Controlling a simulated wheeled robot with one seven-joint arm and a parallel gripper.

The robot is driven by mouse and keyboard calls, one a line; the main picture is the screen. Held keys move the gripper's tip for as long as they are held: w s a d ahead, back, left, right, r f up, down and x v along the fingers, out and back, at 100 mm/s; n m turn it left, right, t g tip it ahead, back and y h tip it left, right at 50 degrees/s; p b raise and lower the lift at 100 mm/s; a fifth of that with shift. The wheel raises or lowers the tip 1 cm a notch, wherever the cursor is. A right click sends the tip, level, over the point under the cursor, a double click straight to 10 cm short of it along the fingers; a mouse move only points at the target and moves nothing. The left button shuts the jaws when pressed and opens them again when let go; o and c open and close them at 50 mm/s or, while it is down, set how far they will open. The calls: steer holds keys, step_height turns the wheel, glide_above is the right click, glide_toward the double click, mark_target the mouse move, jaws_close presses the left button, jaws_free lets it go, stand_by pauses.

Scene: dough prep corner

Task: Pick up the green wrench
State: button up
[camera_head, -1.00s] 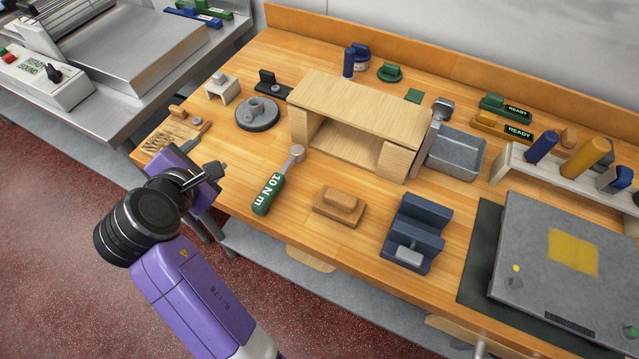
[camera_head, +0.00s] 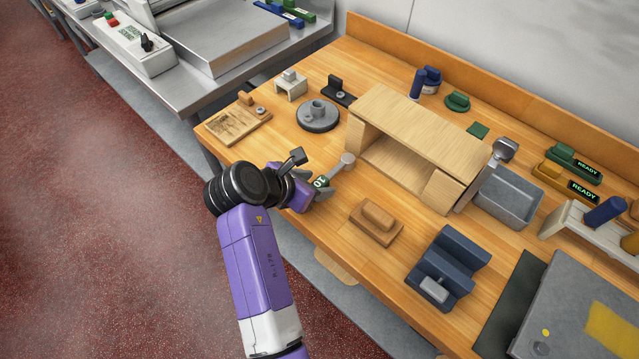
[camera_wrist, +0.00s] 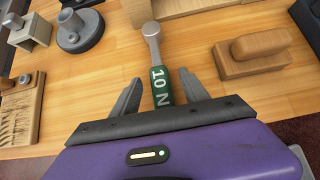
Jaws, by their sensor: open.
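The green wrench (camera_wrist: 160,84) lies on the wooden bench, with "10 N" lettering on its green handle and a grey metal head pointing away from me in the wrist view. In the head view only its head and a bit of its lettered handle (camera_head: 321,181) show; my gripper hides the rest. My gripper (camera_wrist: 157,88) is open in the wrist view, with one grey finger on each side of the handle. I cannot tell whether either finger touches it. In the head view my gripper (camera_head: 315,190) is at the bench's front edge over the handle.
A wooden block with a raised grip (camera_head: 377,220) lies right of the wrench. A wooden open-fronted box (camera_head: 425,120) stands behind it. A grey round disc with a knob (camera_head: 318,115) and a wooden board (camera_head: 235,126) are to the left. A dark blue block (camera_head: 448,265) stands further right.

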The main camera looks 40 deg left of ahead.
steer(key=shift+x, duration=1.05)
jaws_close()
stand_by(0.6)
